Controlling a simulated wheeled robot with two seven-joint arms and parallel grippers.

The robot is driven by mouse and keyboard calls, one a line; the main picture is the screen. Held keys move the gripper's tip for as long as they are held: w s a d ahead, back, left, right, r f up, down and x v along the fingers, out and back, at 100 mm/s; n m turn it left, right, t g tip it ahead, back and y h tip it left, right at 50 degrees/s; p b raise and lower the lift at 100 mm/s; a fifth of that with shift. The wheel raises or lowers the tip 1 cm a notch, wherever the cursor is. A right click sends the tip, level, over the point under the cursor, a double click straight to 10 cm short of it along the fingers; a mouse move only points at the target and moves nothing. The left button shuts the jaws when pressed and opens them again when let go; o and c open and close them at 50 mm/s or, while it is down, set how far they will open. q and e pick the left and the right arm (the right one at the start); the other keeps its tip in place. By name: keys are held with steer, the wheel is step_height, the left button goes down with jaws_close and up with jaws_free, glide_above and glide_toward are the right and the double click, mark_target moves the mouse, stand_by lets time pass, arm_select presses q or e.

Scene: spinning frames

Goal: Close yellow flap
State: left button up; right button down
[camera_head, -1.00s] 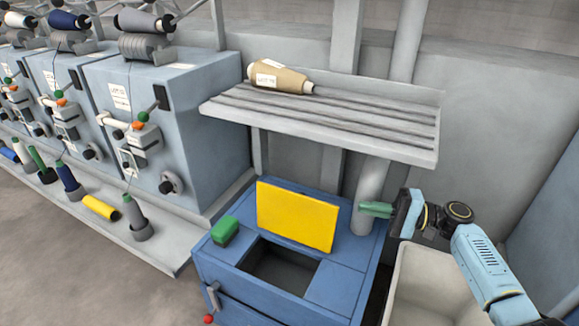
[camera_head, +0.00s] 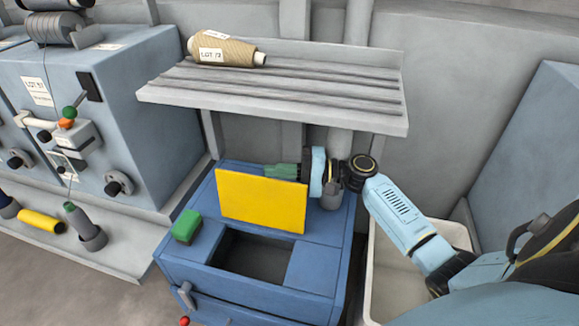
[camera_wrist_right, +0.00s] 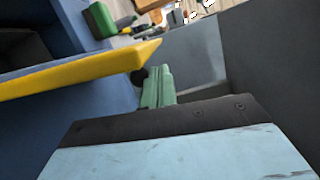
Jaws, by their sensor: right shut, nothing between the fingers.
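The yellow flap (camera_head: 262,201) stands upright, raised behind the dark rectangular opening (camera_head: 255,254) in the top of the blue cabinet (camera_head: 315,266). My right gripper (camera_head: 281,171) is behind the flap near its top edge, and its green fingers are partly hidden by the flap. In the right wrist view the shut, empty green fingers (camera_wrist_right: 157,86) lie beside the yellow flap (camera_wrist_right: 80,72), which shows edge-on to the left. I cannot tell whether they touch it. My left gripper is not in view.
A green block (camera_head: 186,226) sits on the cabinet's left top. A grey shelf (camera_head: 280,93) with a tan yarn cone (camera_head: 222,50) overhangs behind the flap. A pale bin (camera_head: 400,285) stands to the right. Spinning machines (camera_head: 110,105) stand at left.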

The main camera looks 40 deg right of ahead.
steer(key=shift+s+a, duration=0.45)
steer(key=shift+a, duration=0.15)
steer(key=shift+s+a+r, duration=0.1)
